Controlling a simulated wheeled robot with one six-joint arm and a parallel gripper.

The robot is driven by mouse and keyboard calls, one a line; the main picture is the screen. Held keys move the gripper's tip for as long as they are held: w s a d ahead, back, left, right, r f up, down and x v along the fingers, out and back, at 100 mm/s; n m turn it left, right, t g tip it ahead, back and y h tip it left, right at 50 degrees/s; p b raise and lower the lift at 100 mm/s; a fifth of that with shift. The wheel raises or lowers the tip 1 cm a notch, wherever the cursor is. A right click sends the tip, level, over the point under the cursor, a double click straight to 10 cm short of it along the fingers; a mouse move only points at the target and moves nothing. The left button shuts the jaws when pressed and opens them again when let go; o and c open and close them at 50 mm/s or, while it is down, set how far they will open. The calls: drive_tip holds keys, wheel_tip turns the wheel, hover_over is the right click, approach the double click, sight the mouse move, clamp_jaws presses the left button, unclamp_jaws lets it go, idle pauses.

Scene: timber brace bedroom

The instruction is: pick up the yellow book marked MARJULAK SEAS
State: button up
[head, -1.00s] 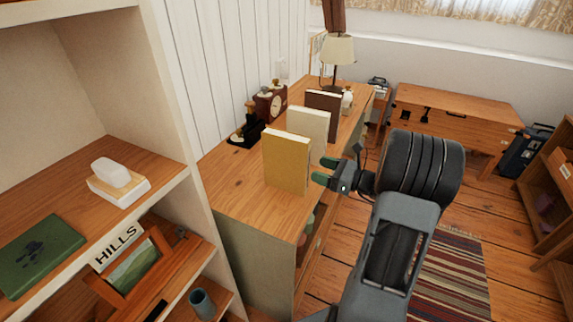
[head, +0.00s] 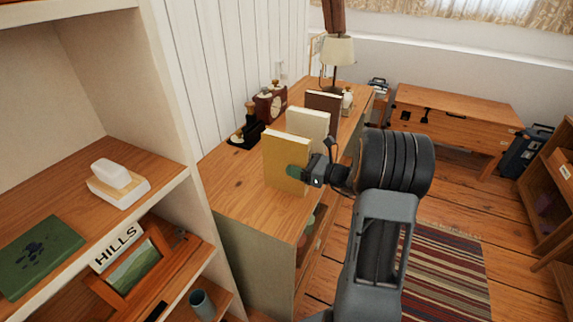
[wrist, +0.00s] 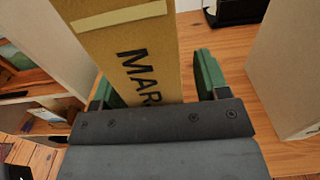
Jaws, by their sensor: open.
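The yellow book (head: 283,158) stands upright near the front end of the wooden cabinet top. In the wrist view its yellow spine (wrist: 140,55) shows a pale band and the letters "MAR"; the rest of the marking is hidden by my gripper. My gripper (head: 296,172) is at the book's right side in the head view. In the wrist view my gripper (wrist: 158,80) is open, with one green finger on each side of the spine. The left finger is close to the book and a gap shows at the right one.
A cream book (head: 307,128) and a dark brown book (head: 324,104) stand behind the yellow one. A clock (head: 270,104) and a black object (head: 245,137) are near the wall. A white shelf unit (head: 172,125) stands at left.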

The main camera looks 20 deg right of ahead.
clamp_jaws()
idle(0.5)
drive_tip(key=shift+r, duration=0.1)
